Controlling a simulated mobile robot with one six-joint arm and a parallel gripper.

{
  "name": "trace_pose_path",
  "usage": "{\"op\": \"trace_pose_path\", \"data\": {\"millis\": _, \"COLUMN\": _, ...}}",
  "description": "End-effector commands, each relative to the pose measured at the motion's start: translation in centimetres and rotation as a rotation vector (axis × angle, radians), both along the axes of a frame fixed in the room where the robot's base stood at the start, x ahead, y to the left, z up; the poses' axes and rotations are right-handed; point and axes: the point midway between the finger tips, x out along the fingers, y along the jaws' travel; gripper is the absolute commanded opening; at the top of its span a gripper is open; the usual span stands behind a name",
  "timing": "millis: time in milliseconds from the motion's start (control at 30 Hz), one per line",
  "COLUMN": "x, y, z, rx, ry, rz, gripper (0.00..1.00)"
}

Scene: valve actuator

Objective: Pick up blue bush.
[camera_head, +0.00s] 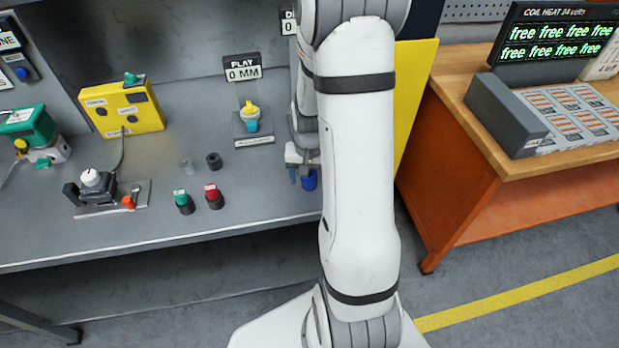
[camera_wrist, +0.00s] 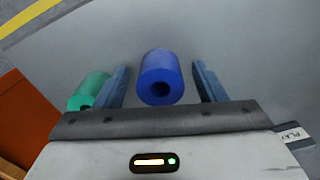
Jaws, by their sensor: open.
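The blue bush (camera_wrist: 160,66) is a short blue cylinder with a dark hole in its end. In the wrist view it lies between the two fingers of my gripper (camera_wrist: 161,80), with a gap on each side. The fingers are apart and hold nothing. In the head view, the blue bush (camera_head: 309,181) shows low beside my arm, just under my gripper (camera_head: 300,172). My arm hides part of the gripper and the bench there.
A green bush (camera_wrist: 91,90) stands just outside the left finger in the wrist view. On the grey bench (camera_head: 235,190) are green-capped (camera_head: 183,201) and red-capped (camera_head: 214,196) pieces, and a yellow box (camera_head: 122,108). A wooden table (camera_head: 470,120) stands at right.

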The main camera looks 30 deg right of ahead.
Motion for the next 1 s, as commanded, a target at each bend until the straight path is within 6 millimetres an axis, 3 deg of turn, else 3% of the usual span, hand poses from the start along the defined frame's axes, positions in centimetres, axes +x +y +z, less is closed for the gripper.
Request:
{"op": "trace_pose_path", "data": {"millis": 100, "x": 0.0, "y": 0.02, "z": 0.02, "rx": 0.0, "ry": 0.0, "rz": 0.001, "gripper": 0.64}}
{"op": "trace_pose_path", "data": {"millis": 700, "x": 0.02, "y": 0.07, "z": 0.05, "rx": 0.0, "ry": 0.0, "rz": 0.002, "gripper": 0.15}}
{"op": "trace_pose_path", "data": {"millis": 1000, "x": 0.06, "y": 0.08, "z": 0.4, "rx": -0.001, "ry": -0.001, "rz": 0.002, "gripper": 0.13}}
